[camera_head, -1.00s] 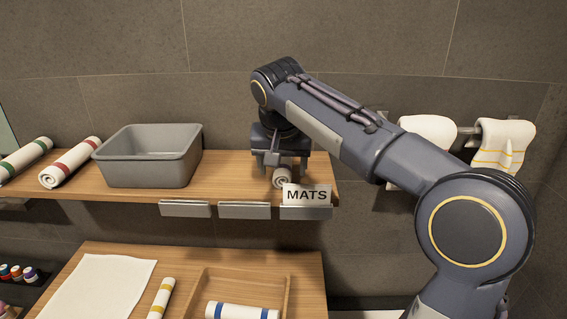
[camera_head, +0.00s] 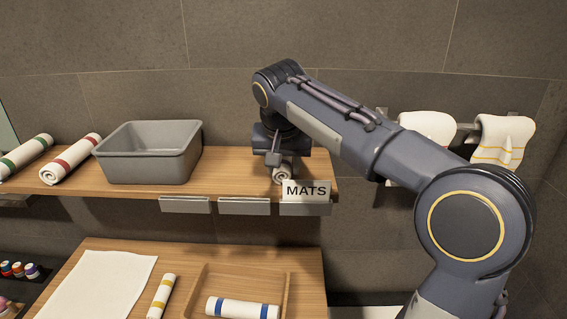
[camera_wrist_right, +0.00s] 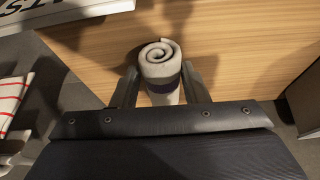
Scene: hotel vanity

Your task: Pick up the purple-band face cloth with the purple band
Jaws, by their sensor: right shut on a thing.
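The purple-band face cloth (camera_wrist_right: 160,63) is a rolled white cloth with a dark purple band, lying on the wooden upper shelf. In the right wrist view its spiral end faces away from the palm and the band lies between the fingers. In the head view only its rolled end (camera_head: 281,175) shows, behind the MATS sign. My right gripper (camera_head: 278,163) is shut on the cloth, one finger on each side; it also shows in the right wrist view (camera_wrist_right: 160,88). Most of the cloth is hidden by the gripper in the head view. My left gripper is not in view.
A MATS sign (camera_head: 306,191) stands at the shelf's front edge. A grey bin (camera_head: 150,165), a red-banded roll (camera_head: 71,159) and a green-banded roll (camera_head: 26,157) are at left. Below are a white mat (camera_head: 100,285), a yellow-banded roll (camera_head: 161,297) and a wooden tray (camera_head: 285,284) holding a blue-banded roll (camera_head: 242,308).

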